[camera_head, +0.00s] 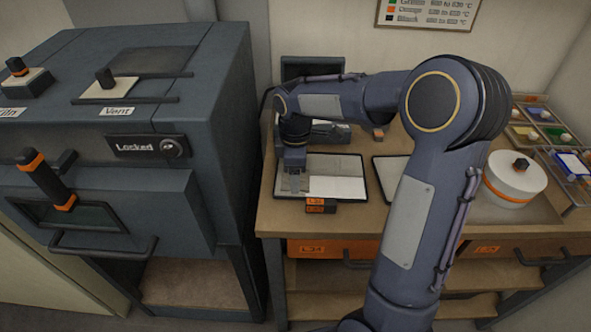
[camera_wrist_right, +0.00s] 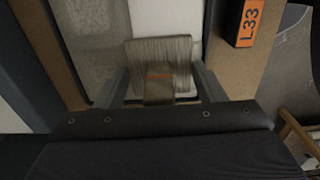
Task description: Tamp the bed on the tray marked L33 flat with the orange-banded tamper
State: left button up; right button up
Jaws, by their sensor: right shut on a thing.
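The tray marked L33 (camera_head: 362,180) lies on the wooden bench, with small orange labels at its front edge. The L33 label (camera_wrist_right: 248,22) reads clearly in the right wrist view. The bed shows a grey, grainy part (camera_wrist_right: 97,35) on the left and a smooth white part (camera_wrist_right: 152,18) beside it in that view. My right gripper (camera_head: 295,185) is over the tray's left part. It is shut on the orange-banded tamper (camera_wrist_right: 160,52), whose wide, streaked block points toward the bed. I cannot tell whether the block touches the bed. My left gripper is not in view.
A dark kiln (camera_head: 205,130) marked Locked stands at the left. A second tray (camera_head: 382,172) is partly behind my right arm. A white pot with an orange band (camera_head: 510,180) and a rack of coloured compartments (camera_head: 550,135) are at the right.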

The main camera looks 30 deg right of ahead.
jog(key=shift+f, duration=0.2)
dwell(0.6)
jog(key=shift+f, duration=0.1)
dwell(0.5)
jog(key=shift+r+p, duration=1)
jog(key=shift+r, duration=0.2)
jog(key=shift+w+d+p, duration=0.55)
jog(key=shift+w+d, duration=0.05)
jog(key=shift+w, duration=0.3)
jog(key=shift+w+d+p, duration=0.5)
jog(key=shift+w+d, duration=0.1)
jog(key=shift+w, duration=0.3)
jog(key=shift+w+d, duration=0.35)
jog(key=shift+w, duration=0.15)
